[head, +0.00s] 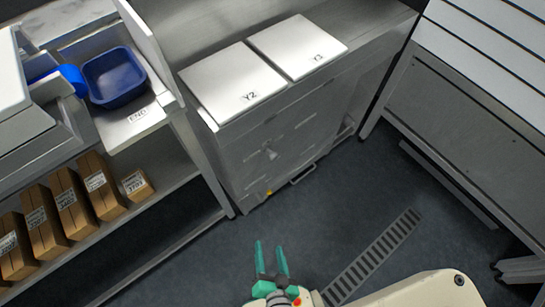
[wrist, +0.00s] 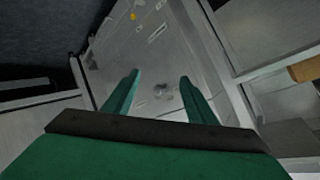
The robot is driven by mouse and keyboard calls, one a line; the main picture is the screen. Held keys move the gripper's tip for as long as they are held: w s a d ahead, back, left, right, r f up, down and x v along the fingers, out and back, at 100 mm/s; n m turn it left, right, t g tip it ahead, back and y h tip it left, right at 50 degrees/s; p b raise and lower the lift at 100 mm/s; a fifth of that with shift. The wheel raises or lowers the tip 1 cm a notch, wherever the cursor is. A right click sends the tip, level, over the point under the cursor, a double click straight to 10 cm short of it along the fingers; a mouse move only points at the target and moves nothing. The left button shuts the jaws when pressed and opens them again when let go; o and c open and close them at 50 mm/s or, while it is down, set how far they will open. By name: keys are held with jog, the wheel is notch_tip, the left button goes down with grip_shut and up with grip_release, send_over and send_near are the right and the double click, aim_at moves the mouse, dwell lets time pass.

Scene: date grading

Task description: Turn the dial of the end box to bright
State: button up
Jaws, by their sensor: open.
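A steel cabinet (head: 285,140) with a small knob-like dial (head: 270,153) on its front stands ahead of my gripper. The dial also shows in the wrist view (wrist: 160,89), blurred, between my fingertips in the picture; its setting cannot be read. My gripper (head: 270,246) is open and empty, low in the head view, apart from the cabinet front. Its two green fingers also show in the wrist view (wrist: 159,78). A label reading END (head: 138,115) is on the shelf at the left, not on the cabinet. No marking for bright is legible.
White lids marked Y2 (head: 235,82) and Y3 (head: 298,46) top the cabinet. A yellow spot (head: 269,192) is low on its front. A blue bin (head: 113,77) and several brown cartons (head: 70,203) are at left. A slatted table (head: 490,50) is at right.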

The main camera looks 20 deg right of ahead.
jog(key=w+d+f+m+g+y, duration=0.1)
jog(key=w+f+m, duration=0.2)
jog(key=f+m, duration=0.15)
jog(key=w+d+f+m, duration=0.1)
jog(key=w+f+m, duration=0.15)
jog(key=f, duration=0.35)
jog(key=m+t+y, duration=0.6)
jog(key=m+y, duration=0.1)
jog(key=m, duration=0.7)
send_near(277, 159)
jog(key=x, duration=0.9)
jog(key=shift+w+a, duration=0.15)
jog(key=shift+a, duration=0.05)
jog(key=shift+w+h, duration=0.3)
jog(key=shift+w, duration=0.2)
jog(key=shift+w+a, duration=0.25)
jog(key=shift+a, duration=0.25)
jog(key=shift+d, duration=0.15)
jog(key=c, duration=1)
jog(key=shift+c, duration=0.2)
